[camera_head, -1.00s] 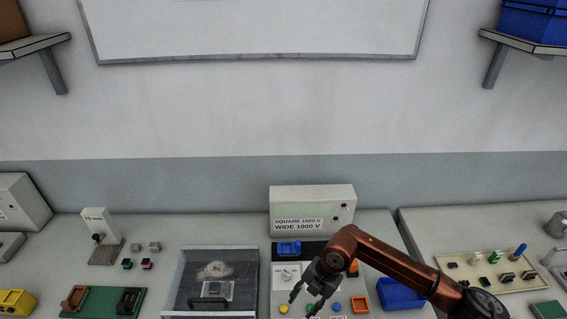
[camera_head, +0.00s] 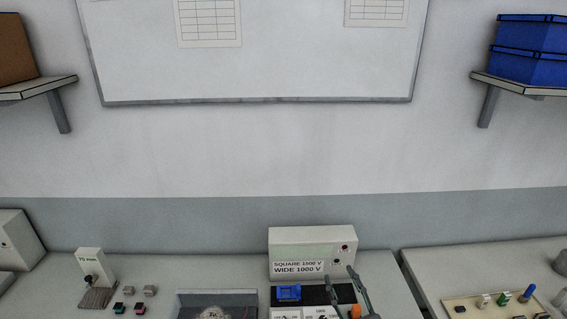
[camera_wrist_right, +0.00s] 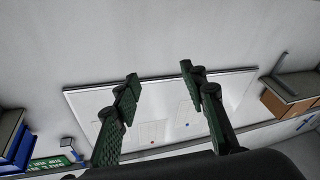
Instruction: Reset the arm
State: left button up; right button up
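My right gripper (camera_head: 343,286) shows at the bottom of the head view, in front of the grey voltage box (camera_head: 312,251). Its two fingers point up and stand apart. In the right wrist view my right gripper (camera_wrist_right: 157,85) is open, with nothing between its fingers, and faces the wall and whiteboard (camera_wrist_right: 240,92). The rest of the right arm is below the head view's edge. My left gripper is in neither view.
The bench holds a blue connector piece (camera_head: 289,292), a small upright meter stand (camera_head: 91,272) and the top of a clear-sided case (camera_head: 215,293). A connector board (camera_head: 470,304) lies on the right table. Shelves with blue bins (camera_head: 528,66) and a brown box (camera_head: 15,50) flank the whiteboard (camera_head: 300,60).

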jog(key=s+d+f+m+g+h, duration=0.3)
jog(key=s+d+f+g+h, duration=0.15)
jog(key=d+f, duration=0.6)
jog(key=s+d+f+m+g+h, duration=0.4)
jog(key=s+d+f, duration=0.25)
jog(key=f, duration=0.65)
jog(key=s+d+f+g+y, duration=0.1)
jog(key=s+f+g, duration=0.4)
jog(key=s, duration=0.6)
jog(key=s+d+f+g+y, duration=0.1)
jog(key=s+f+g, duration=0.2)
jog(key=s+f, duration=0.6)
notch_tip(320, 180, down, 31)
jog(key=s+b, duration=0.2)
jog(key=b, duration=0.1)
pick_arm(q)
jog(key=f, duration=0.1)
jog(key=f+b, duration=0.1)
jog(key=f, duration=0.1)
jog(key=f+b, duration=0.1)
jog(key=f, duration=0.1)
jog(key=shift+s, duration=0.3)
pick_arm(e)
jog(key=s+a+f+n+g, duration=0.1)
jog(key=s+f+g, duration=0.1)
jog(key=s+f, duration=1.8)
